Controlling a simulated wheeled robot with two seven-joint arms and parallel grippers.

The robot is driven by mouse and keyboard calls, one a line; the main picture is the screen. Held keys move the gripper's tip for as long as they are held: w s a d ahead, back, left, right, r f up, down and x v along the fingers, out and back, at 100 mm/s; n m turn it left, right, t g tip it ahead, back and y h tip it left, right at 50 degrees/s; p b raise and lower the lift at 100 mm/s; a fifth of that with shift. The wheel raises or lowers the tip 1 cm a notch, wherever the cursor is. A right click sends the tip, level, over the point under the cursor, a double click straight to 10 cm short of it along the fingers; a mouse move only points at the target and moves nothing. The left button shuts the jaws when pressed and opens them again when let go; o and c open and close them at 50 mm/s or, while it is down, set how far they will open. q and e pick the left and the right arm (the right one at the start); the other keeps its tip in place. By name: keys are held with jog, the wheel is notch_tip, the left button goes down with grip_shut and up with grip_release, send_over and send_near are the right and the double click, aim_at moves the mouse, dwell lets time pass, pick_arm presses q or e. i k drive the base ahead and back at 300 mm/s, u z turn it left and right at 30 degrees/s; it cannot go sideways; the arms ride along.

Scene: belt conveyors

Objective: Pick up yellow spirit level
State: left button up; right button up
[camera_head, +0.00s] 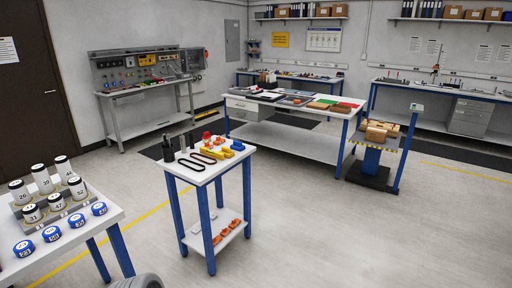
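A yellow bar that looks like the spirit level (208,153) lies on the white top of a small blue-legged table (206,174), left of the picture's middle. It is small at this distance, so its vials cannot be made out. Two black loop-shaped belts (191,164) lie in front of it, and blue parts (238,145) lie at its right. Neither of my grippers is in view.
A near-left table holds numbered black-and-white cylinders (41,178) and blue round pieces (52,233). Orange parts (217,239) lie on the small table's lower shelf. The floor (370,235) at right is clear.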

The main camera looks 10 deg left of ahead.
aim_at(219, 155)
jog(key=z, duration=0.4)
jog(key=i, duration=1.8)
jog(key=u, duration=1.15)
jog(key=i, duration=0.95)
jog(key=u, duration=1.05)
